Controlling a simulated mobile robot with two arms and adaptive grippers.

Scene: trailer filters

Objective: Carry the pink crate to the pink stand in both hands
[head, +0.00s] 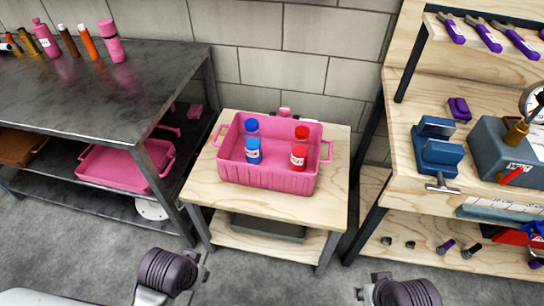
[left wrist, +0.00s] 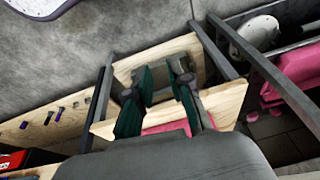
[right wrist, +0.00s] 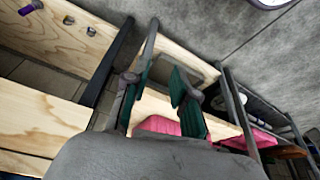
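The pink crate (head: 265,180) sits upright on a small wooden table (head: 200,190), with a handle at its left end and one at its right end. No pink stand can be made out. My left gripper (left wrist: 162,100) is open and empty, apart from the crate; part of the crate shows between its fingers in the left wrist view (left wrist: 168,127). My right gripper (right wrist: 160,98) is open and empty, also apart from the crate, which shows beyond its fingers in the right wrist view (right wrist: 155,124).
A dark metal table (head: 100,95) with several bottles stands at left; another pink crate (head: 115,168) lies on its lower shelf. A wooden workbench (head: 400,150) with a blue vise (head: 437,150) stands close at right. A block wall is behind. Grey floor lies in front.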

